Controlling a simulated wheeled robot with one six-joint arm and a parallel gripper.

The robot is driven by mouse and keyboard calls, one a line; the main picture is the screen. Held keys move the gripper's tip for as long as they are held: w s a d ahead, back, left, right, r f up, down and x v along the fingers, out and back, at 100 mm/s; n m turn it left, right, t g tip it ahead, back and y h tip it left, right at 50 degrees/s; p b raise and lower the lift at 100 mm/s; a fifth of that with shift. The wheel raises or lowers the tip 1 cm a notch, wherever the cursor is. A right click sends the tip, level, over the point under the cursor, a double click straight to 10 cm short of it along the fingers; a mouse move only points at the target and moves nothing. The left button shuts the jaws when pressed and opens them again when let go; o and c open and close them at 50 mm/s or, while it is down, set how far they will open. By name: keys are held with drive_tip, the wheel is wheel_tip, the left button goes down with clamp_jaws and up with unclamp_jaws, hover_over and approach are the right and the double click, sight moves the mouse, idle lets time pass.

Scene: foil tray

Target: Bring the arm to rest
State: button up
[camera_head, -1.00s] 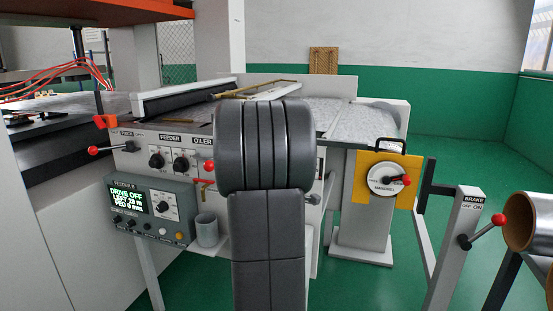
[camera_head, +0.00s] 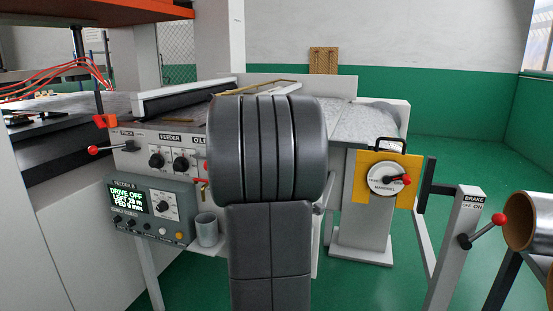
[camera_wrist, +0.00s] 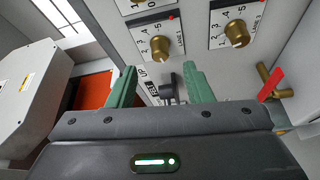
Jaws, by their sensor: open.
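My gripper (camera_wrist: 158,88) shows in the wrist view with its two green fingers apart and nothing between them. Behind the gap is the feeder's front panel (camera_wrist: 195,75), with brass knobs on numbered dials and a small dark lever. A red-handled brass valve (camera_wrist: 272,84) is to the right of the fingers, apart from them. In the head view my grey arm stands upright in the middle and hides the gripper and part of the feeder machine (camera_head: 130,160).
The control box (camera_head: 150,208) reads DRIVE OFF. A grey cup (camera_head: 207,232) is beside it. A yellow plate with a red-knobbed dial (camera_head: 384,180), a brake lever (camera_head: 487,232) and a brown roll (camera_head: 520,222) stand to the right. Green floor (camera_head: 460,160) is clear behind.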

drive_tip(key=s, duration=0.8)
drive_tip(key=w+a+f+m+t+h+p, duration=0.1)
drive_tip(key=w+m+h+p, duration=0.7)
drive_tip(key=m, duration=1.2)
drive_tip(key=w+a+t+p, duration=0.1)
drive_tip(key=w+p, duration=0.2)
drive_tip(key=w, duration=0.1)
drive_tip(key=shift+w+f+m+t+p, duration=0.15)
drive_tip(key=shift+w+m+t+p, duration=0.2)
drive_tip(key=shift+w+m+t, duration=0.05)
